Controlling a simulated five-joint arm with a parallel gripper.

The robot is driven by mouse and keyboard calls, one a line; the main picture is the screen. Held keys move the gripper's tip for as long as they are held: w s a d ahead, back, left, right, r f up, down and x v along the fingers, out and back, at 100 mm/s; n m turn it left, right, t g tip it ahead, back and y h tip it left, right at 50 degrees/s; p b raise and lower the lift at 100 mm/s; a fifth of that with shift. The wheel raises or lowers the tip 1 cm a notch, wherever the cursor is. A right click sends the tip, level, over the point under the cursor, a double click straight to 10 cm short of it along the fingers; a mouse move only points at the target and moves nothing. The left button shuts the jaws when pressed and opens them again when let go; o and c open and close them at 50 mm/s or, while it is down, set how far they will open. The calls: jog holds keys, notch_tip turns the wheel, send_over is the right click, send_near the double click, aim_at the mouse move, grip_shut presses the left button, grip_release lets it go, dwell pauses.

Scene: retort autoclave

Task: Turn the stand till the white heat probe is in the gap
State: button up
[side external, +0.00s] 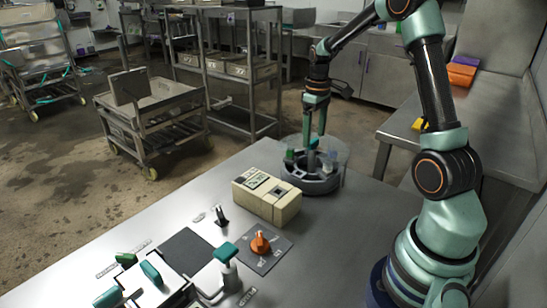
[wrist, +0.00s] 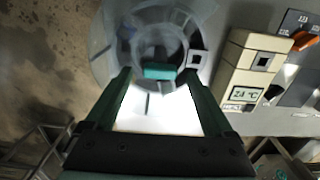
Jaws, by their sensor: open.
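The round grey stand (side external: 312,182) sits at the far end of the steel table, with a clear, see-through guard around its top. In the wrist view the stand (wrist: 112,52) fills the upper middle. A teal block (wrist: 158,72) on it lies between my fingertips. My gripper (side external: 314,138) points down over the stand; its two green fingers are open in the wrist view (wrist: 156,82). I cannot tell whether they touch the block. I cannot clearly make out the white heat probe or the gap; the fingers and guard hide part of the stand.
A beige box (side external: 267,196) with a temperature display stands close beside the stand. Nearer are an orange knob (side external: 261,242), a teal-topped lever (side external: 226,253) and a dark flat panel (side external: 186,249). A trolley (side external: 153,118) and shelving stand beyond the table.

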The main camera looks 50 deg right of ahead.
jog(key=shift+f, duration=0.9)
jog(key=shift+c, duration=0.3)
grip_shut()
jog(key=shift+r+m, duration=0.1)
jog(key=shift+m, duration=0.5)
jog(key=shift+m, duration=3.1)
jog(key=shift+w+d+r+m, duration=0.1)
jog(key=shift+m, duration=3)
jog(key=shift+m, duration=0.4)
